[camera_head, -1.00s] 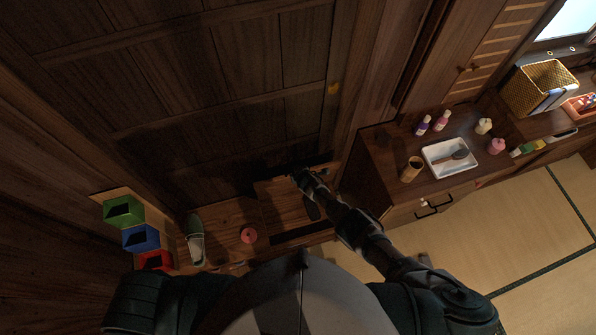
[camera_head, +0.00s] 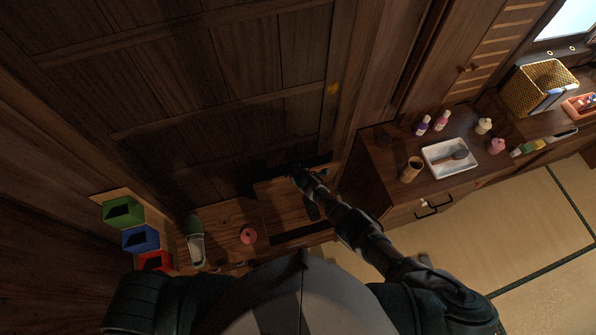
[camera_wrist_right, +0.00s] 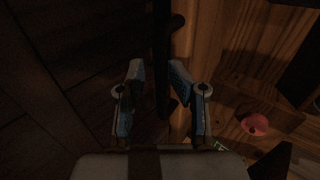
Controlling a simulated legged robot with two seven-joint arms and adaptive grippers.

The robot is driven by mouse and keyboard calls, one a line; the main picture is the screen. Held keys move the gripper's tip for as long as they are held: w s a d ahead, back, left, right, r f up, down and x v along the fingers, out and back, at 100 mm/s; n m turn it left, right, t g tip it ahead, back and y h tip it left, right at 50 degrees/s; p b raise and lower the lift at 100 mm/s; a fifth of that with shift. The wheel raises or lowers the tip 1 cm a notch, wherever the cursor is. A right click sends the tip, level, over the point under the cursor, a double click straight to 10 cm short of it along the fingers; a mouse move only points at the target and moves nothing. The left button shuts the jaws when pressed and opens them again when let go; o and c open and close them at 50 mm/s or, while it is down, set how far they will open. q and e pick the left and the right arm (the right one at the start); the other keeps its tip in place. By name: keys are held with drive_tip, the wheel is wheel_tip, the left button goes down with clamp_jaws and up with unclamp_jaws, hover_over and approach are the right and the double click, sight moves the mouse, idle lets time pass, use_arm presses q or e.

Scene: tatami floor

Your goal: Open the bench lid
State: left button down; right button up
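The wooden bench (camera_head: 222,222) stands low against the dark panelled wall. Its lid (camera_head: 280,206) is the lighter panel right of the pink round item, with a dark strip along its near side; I cannot tell how far it is raised. My right gripper (camera_head: 301,172) is at the lid's far edge, by the wall. In the right wrist view, its two fingers (camera_wrist_right: 157,78) are apart, with a dark bar or gap (camera_wrist_right: 161,35) running between them beside the wood (camera_wrist_right: 212,60). I see no clear grip on anything. My left gripper is out of view.
A green slipper (camera_head: 195,242) and a pink round item (camera_head: 248,236) lie on the bench's left part. Green (camera_head: 122,210), blue (camera_head: 140,238) and red (camera_head: 155,260) bins stand at left. A cabinet with a white tray (camera_head: 450,158) and bottles stands close at right.

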drive_tip(key=v, duration=0.7)
idle(0.5)
drive_tip(key=shift+r, duration=0.15)
drive_tip(key=s+d+f+m+g+h, duration=0.1)
drive_tip(key=s+d+f+m+g, duration=0.1)
drive_tip(key=s+d+f+m, duration=0.65)
drive_tip(key=s+d+f+m+g+h, duration=0.15)
drive_tip(key=s+d+f, duration=0.45)
drive_tip(key=s+f, duration=0.7)
drive_tip(key=s+d+f+m+g, duration=0.1)
drive_tip(key=s+d+f+m, duration=0.1)
drive_tip(key=s, duration=0.7)
drive_tip(key=s+d+f+m+g, duration=0.1)
drive_tip(key=s+d+f+m, duration=0.2)
drive_tip(key=s, duration=0.6)
drive_tip(key=s+d+f+m+g, duration=0.1)
drive_tip(key=s+d+m, duration=0.3)
drive_tip(key=s, duration=0.6)
drive_tip(key=d+f, duration=0.1)
drive_tip(key=d, duration=0.1)
drive_tip(key=shift+d+f+m, duration=0.25)
drive_tip(key=shift+m, duration=0.05)
drive_tip(key=shift+s, duration=0.1)
